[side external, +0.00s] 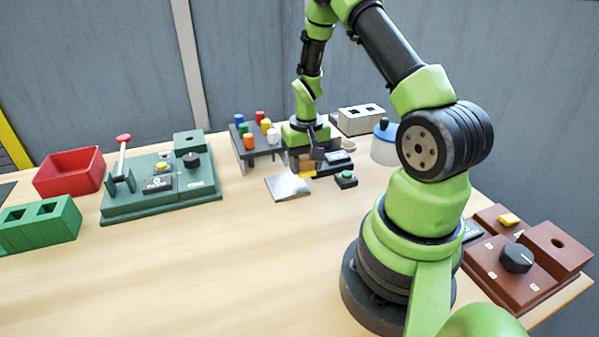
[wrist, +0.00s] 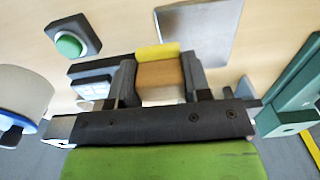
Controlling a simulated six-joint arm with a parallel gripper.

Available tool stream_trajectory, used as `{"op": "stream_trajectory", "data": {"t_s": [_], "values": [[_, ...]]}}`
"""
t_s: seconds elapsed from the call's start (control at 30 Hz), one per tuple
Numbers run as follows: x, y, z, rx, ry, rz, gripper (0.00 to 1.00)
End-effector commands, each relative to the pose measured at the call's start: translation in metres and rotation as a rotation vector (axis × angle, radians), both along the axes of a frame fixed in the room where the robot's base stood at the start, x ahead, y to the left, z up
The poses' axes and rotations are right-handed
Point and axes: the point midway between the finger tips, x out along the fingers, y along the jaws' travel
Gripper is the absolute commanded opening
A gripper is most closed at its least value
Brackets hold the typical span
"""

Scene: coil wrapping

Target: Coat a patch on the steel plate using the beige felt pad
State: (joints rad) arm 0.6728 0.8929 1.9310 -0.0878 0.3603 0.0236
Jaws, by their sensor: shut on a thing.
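The steel plate (side external: 288,187) lies flat on the table, left of and in front of my gripper (side external: 308,165). It also shows in the wrist view (wrist: 207,30), at the top, with bare grey metal. My gripper (wrist: 159,76) is shut on a tan block with a yellow strip along its far edge, which I take for the felt pad (wrist: 160,76). In the side view the yellow part of the pad (side external: 307,174) shows below the fingers, close to the table. In the wrist view the pad overlaps the plate's near edge; I cannot tell whether they touch.
A green-button box (side external: 346,179) and a dark display unit (wrist: 93,84) stand beside my gripper. A rack with coloured pegs (side external: 257,143) is behind, and a white pot with a blue lid (side external: 384,145) is right. A green station (side external: 160,190) stands left. The front table is clear.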

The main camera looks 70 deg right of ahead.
Motion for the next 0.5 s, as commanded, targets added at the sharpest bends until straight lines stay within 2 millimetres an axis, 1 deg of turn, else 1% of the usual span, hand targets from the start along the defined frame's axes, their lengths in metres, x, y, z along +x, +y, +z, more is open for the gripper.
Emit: {"op": "stream_trajectory", "data": {"t_s": [0.5], "values": [[0.001, 0.001, 0.046, 0.001, 0.001, 0.005, 0.18]]}}
